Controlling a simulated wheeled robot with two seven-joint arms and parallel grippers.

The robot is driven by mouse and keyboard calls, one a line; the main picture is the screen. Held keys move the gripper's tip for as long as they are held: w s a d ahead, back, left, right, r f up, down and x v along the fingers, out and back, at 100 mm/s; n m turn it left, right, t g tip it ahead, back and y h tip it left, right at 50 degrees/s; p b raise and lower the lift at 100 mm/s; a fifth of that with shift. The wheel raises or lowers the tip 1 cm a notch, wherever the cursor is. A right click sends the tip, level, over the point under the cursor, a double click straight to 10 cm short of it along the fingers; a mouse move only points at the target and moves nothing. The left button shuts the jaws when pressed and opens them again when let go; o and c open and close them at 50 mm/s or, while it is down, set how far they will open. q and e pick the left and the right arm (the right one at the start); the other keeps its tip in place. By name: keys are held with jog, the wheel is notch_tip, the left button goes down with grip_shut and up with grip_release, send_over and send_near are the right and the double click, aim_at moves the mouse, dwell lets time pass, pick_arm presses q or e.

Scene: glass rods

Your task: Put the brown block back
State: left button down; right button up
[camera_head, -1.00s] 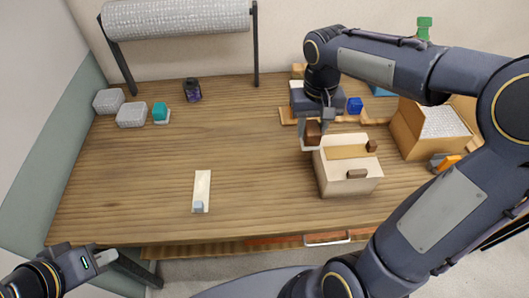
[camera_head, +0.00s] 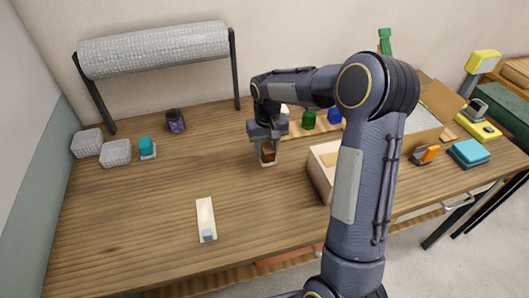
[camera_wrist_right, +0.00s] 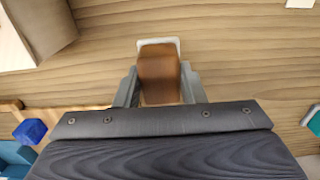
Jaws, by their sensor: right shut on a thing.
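The brown block (camera_head: 268,154) is between the fingers of my right gripper (camera_head: 267,156), over the table left of the pale wooden box (camera_head: 320,176). In the right wrist view the brown block (camera_wrist_right: 158,78) sits between the two grey fingers, with a pale rim at its far end. I cannot tell its exact height above the table. A light wooden board (camera_head: 297,131) behind the gripper carries a green block (camera_head: 308,119) and a blue block (camera_head: 334,116). My arm hides part of the box and board. My left gripper is out of view.
A white strip with a small blue piece (camera_head: 207,235) lies at the front left. Grey baskets (camera_head: 116,153), a teal block (camera_head: 146,146) and a dark jar (camera_head: 175,121) stand at the back left. The table's left middle is clear.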

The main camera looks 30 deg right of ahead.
aim_at(265, 141)
jog(key=w+f, duration=0.2)
jog(key=shift+w+d+f, duration=0.15)
jog(key=shift+d+f, duration=0.15)
jog(key=shift+f, duration=0.1)
jog(key=shift+f+p, duration=0.4)
jog(key=shift+f, duration=1.15)
jog(key=shift+f, duration=0.2)
jog(key=o, duration=0.9)
jog(key=shift+r, duration=0.15)
